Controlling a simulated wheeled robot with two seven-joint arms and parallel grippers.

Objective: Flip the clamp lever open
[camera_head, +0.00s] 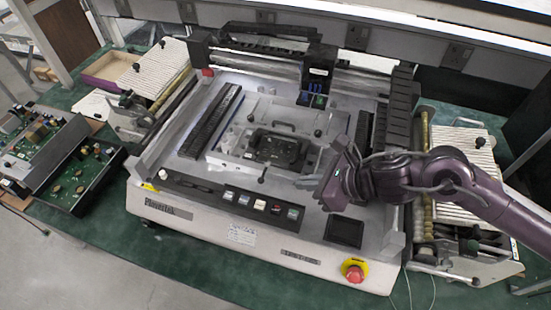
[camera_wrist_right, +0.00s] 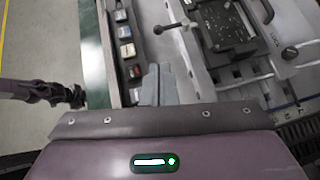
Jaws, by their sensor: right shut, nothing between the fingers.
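A black device sits in a clamp fixture (camera_head: 240,158) on the machine bed; the fixture also shows in the wrist view (camera_wrist_right: 228,50). A short rod with a black knob (camera_head: 262,179) stands at its near side, also in the wrist view (camera_wrist_right: 158,30). Another knob (camera_wrist_right: 290,53) stands at its far side. I cannot tell which knob belongs to the clamp lever. My right gripper (camera_head: 308,183) is shut and empty, right of the near knob and apart from it; its grey fingers show in the wrist view (camera_wrist_right: 158,82). My left gripper (camera_wrist_right: 74,96) shows small and dark, its jaws unclear.
A row of push buttons (camera_head: 260,204) runs along the machine's front, with a red emergency button (camera_head: 354,273) at the lower right. A black gantry (camera_head: 318,75) stands behind the fixture. Open circuit boxes (camera_head: 65,160) lie at the left. Ribbed conveyors flank the machine.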

